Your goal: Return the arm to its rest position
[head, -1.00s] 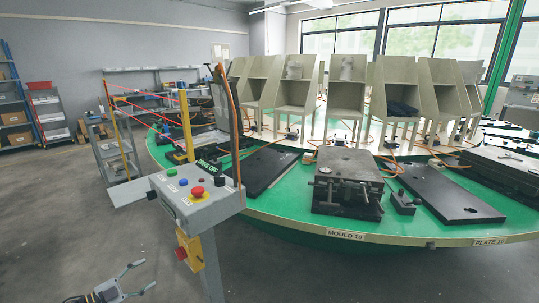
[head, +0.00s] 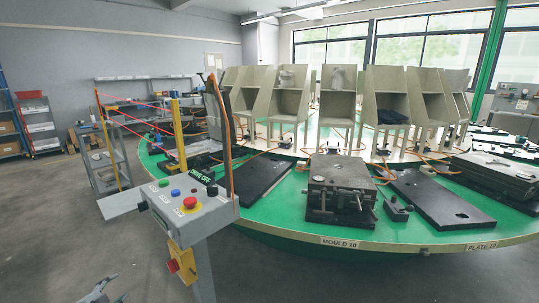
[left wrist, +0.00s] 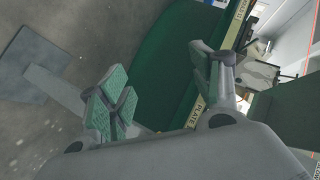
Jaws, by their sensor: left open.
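My left gripper (head: 106,291) is at the bottom left of the head view, cut by the lower edge, over bare floor. It is in front of and to the left of the control box. In the left wrist view its two green-padded fingers (left wrist: 165,85) stand wide apart with nothing between them. Past them show the floor and the green carousel side. My right gripper is in neither view.
A grey control box (head: 183,214) on a post, with a red button, stands close by. The green carousel table (head: 285,215) carries a mould (head: 341,185), flat dark plates and several beige seat-like stations.

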